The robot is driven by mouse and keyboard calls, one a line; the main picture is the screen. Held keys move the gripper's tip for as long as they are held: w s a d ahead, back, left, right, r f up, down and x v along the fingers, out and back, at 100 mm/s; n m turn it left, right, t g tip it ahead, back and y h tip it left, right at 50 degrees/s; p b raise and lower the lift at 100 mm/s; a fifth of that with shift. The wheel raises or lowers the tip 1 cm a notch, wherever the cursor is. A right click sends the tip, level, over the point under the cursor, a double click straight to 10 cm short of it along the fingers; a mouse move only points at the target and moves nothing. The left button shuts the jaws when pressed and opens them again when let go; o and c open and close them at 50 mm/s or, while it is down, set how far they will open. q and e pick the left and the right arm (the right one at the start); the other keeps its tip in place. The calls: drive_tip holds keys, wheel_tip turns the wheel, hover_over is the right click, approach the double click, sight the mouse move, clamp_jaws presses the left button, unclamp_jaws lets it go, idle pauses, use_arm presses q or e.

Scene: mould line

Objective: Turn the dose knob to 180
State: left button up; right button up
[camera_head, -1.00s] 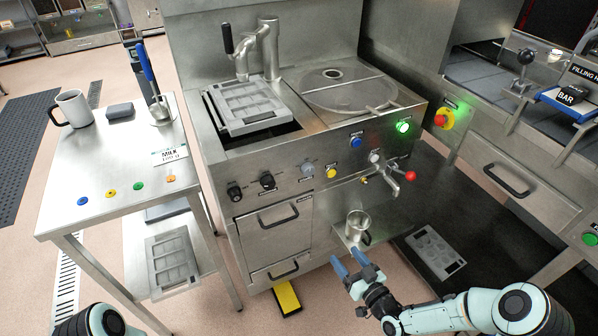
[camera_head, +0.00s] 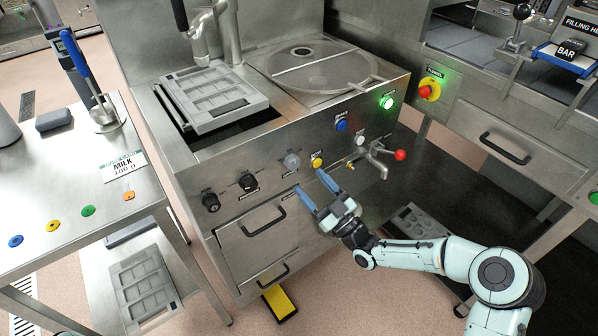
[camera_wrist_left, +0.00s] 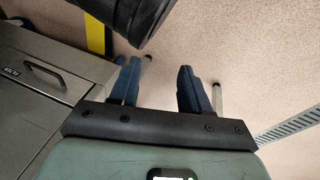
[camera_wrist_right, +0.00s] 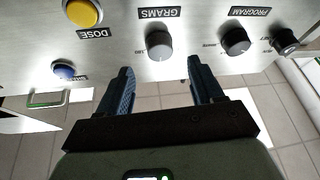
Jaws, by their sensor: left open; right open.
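A grey round knob (camera_head: 291,161) sits on the steel front panel, left of a yellow button (camera_head: 316,161). In the right wrist view, upside down, the grey knob (camera_wrist_right: 159,45) has the label GRAMS by it, and the yellow button (camera_wrist_right: 83,12) has the label DOSE. The knob's exact pointer setting is too small to read. My right gripper (camera_head: 311,183) is open and empty, its fingers pointing at the panel just below these controls. In its wrist view, the fingertips lie either side of the knob's line, apart from it. My left gripper (camera_wrist_left: 158,76) is open and empty over the floor.
Two black knobs (camera_head: 248,181) (camera_head: 210,200) sit left on the panel. Blue (camera_head: 341,124) and green (camera_head: 387,101) buttons and a red-handled tap (camera_head: 400,155) are to the right. Drawer handles (camera_head: 262,222) jut out below. A side table (camera_head: 60,195) stands left.

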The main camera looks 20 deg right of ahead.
sight(295, 166)
use_arm(q)
drive_tip(key=shift+s+a+f+g+b, duration=0.15)
drive_tip(key=shift+s+f+g+b, duration=0.2)
drive_tip(key=shift+s+f, duration=0.6)
use_arm(e)
drive_tip(key=shift+x, duration=2.8)
drive_tip(key=c, duration=1.1)
